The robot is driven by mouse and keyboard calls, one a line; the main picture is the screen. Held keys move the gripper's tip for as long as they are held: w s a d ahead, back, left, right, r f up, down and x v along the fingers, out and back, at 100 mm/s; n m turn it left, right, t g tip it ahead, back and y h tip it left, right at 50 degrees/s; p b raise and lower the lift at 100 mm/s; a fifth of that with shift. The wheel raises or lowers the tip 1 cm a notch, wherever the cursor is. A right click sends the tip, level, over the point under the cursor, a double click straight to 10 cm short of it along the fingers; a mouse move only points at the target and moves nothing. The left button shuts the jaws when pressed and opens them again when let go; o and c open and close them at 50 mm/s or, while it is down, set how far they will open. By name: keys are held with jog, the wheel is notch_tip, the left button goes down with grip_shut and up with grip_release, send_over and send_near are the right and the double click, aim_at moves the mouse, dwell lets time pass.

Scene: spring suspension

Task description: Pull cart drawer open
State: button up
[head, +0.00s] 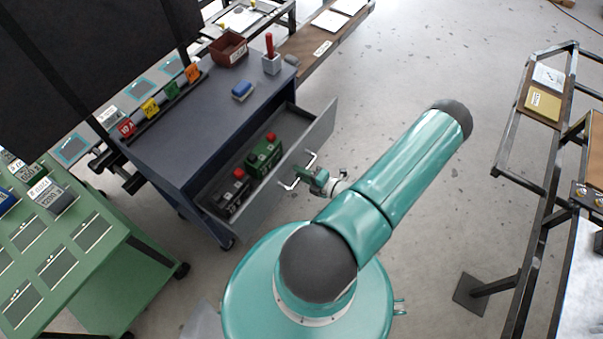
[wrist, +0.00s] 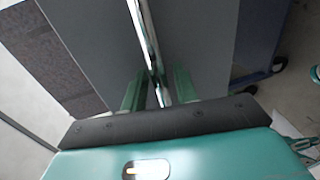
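The grey-blue cart (head: 190,130) stands left of centre in the head view. Its drawer (head: 318,128) is pulled well out, and a dark battery-like block and a green one with red caps lie inside. A silver bar handle (head: 288,186) is on the drawer front. My gripper (head: 306,176) is at this handle. In the wrist view, the handle bar (wrist: 152,50) runs down between the two green fingers of my gripper (wrist: 160,85). The fingers look apart, with narrow gaps beside the bar. The drawer front (wrist: 100,50) fills much of that view.
On the cart top are a blue block (head: 242,90), a brown bin (head: 229,48), a red-handled tool in a holder (head: 270,58) and coloured tags. A green bench (head: 70,250) stands at left, a metal-frame rack (head: 540,150) at right. Floor behind my arm is clear.

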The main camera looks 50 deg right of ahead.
jog(key=shift+s, duration=0.15)
jog(key=v, duration=1.3)
jog(key=shift+s, duration=0.3)
